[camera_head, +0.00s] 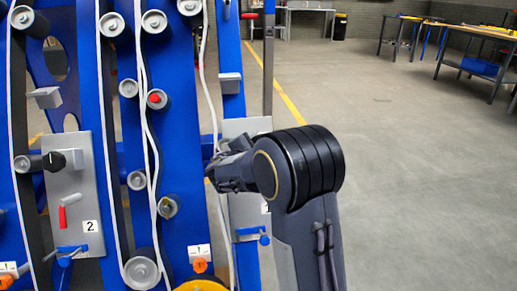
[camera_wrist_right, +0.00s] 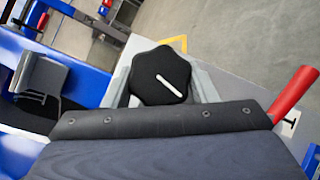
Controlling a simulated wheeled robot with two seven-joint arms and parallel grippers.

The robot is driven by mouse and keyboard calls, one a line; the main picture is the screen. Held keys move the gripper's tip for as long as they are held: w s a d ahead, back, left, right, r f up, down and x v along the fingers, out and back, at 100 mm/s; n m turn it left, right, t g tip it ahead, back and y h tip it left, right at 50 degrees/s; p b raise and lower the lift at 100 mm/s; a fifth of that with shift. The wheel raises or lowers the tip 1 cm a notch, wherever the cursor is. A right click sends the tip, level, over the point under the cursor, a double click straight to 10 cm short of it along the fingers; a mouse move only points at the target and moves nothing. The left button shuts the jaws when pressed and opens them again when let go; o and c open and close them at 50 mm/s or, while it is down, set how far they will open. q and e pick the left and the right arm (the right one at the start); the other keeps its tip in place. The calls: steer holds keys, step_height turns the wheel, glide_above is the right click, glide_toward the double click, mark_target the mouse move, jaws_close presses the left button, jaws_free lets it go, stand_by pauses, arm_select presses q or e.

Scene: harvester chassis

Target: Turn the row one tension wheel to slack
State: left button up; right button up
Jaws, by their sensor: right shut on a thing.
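The row one tension wheel (camera_wrist_right: 160,76) is a black lobed knob with a white pointer line, seen in the right wrist view just past my gripper's dark body. Its line slants from upper left to lower right. It sits on a grey plate, which also shows in the head view (camera_head: 246,127), where my right gripper (camera_head: 214,172) covers the wheel. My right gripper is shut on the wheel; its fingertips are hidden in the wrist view. My left gripper is not in view.
A red lever (camera_wrist_right: 294,94) stands beside the wheel, near a "1" label (camera_wrist_right: 291,123). The row two plate (camera_head: 86,190) carries a similar black knob (camera_head: 56,161) and a red handle (camera_head: 62,215). White belts run over rollers on blue frames. Open floor lies to the right.

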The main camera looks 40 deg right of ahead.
stand_by(0.4)
steer(key=o, duration=1)
steer(key=p+v, duration=0.2)
steer(key=v, duration=0.6)
steer(key=shift+d, duration=0.1)
